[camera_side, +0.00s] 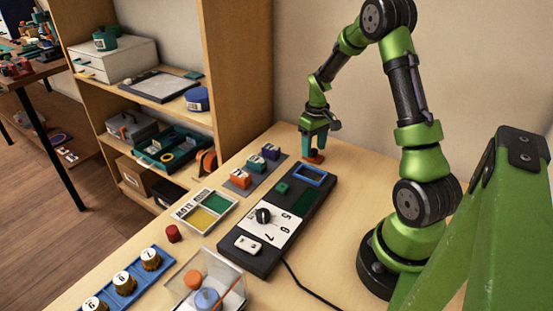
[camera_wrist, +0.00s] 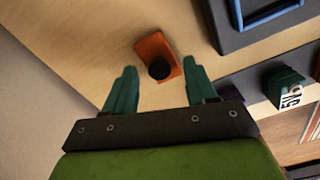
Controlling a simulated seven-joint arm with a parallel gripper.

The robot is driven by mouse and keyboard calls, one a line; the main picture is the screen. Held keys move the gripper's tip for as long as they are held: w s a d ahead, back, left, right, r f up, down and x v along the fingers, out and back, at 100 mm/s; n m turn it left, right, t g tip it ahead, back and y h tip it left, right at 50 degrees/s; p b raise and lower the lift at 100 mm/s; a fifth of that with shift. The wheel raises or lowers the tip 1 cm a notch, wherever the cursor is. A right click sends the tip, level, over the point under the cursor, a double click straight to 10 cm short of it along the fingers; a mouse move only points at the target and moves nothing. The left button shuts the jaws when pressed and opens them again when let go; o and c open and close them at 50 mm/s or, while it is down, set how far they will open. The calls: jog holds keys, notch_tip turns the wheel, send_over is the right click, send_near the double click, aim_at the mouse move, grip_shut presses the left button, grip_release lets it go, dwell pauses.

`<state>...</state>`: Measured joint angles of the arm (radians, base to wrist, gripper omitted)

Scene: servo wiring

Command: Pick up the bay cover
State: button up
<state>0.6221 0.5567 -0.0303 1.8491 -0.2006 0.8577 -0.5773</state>
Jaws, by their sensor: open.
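The bay cover appears to be a small orange plate (camera_wrist: 152,46) with a round dark knob (camera_wrist: 159,68) on top. It lies on the bare table, and in the side view the orange plate (camera_side: 314,159) shows just under the fingertips. My gripper (camera_side: 313,150) points down over it with teal fingers. In the wrist view my gripper (camera_wrist: 160,72) is open, with the knob in line with the gap between the fingertips. I cannot tell whether the fingertips are level with the knob. Nothing is held.
A dark control panel (camera_side: 257,259) with a blue-framed bay (camera_side: 325,172) stands close by; the frame also shows in the wrist view (camera_wrist: 236,15). Coloured labelled blocks (camera_side: 240,178) sit on a grey mat to the left. A wooden shelf (camera_side: 237,70) stands behind.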

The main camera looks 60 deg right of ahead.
jog(key=shift+f, duration=0.55)
